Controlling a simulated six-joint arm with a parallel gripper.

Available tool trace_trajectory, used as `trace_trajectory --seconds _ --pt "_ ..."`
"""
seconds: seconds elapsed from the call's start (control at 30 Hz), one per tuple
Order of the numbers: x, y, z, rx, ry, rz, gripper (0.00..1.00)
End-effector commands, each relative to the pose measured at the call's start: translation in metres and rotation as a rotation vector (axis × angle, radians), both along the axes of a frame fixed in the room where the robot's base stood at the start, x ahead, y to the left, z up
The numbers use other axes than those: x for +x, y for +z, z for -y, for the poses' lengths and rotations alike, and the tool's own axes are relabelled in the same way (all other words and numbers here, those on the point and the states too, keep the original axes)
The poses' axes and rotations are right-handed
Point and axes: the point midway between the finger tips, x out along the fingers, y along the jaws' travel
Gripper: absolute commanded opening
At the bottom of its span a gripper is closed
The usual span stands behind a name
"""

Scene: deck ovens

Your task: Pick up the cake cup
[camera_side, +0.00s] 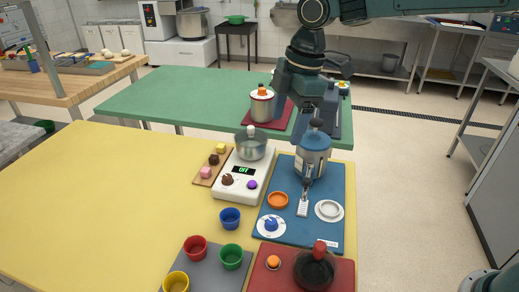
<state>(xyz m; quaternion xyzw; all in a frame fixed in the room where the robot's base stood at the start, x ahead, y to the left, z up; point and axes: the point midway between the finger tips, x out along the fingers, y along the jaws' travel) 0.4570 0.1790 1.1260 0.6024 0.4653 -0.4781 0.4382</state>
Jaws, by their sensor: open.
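Small plain cups stand at the front: a blue cup (230,218) on the yellow table, and a red cup (195,247), a green cup (231,256) and a yellow cup (177,282) on a grey mat (203,270). I cannot tell which one is the cake cup. My gripper (315,125) points down, open, beside or over the top of a blue and white canister (313,160). Its fingertips partly blend with the canister's dark lid, so contact is unclear. It is behind and to the right of the cups, well apart from them.
A white scale (240,186) holds a steel pot (250,147). A wooden board (203,180) bears small cakes. A red board (340,275) has a dark round press (314,268). The yellow table's left is clear.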

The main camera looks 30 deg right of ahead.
Motion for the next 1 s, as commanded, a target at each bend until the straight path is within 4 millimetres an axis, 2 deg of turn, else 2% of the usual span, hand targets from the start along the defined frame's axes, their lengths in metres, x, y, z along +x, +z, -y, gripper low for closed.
trace_trajectory --seconds 0.1,0.3,0.57,0.7,1.0 --pt "0.017 -0.023 -0.022 -0.014 0.115 -0.021 0.71" --pt "0.039 -0.061 -0.057 -0.032 0.307 -0.047 0.71" --pt "0.055 -0.107 -0.093 -0.045 0.512 -0.073 0.71" --pt "0.057 -0.118 -0.102 -0.049 0.565 -0.079 0.71" --pt "0.058 -0.123 -0.104 -0.048 0.577 -0.081 0.71"
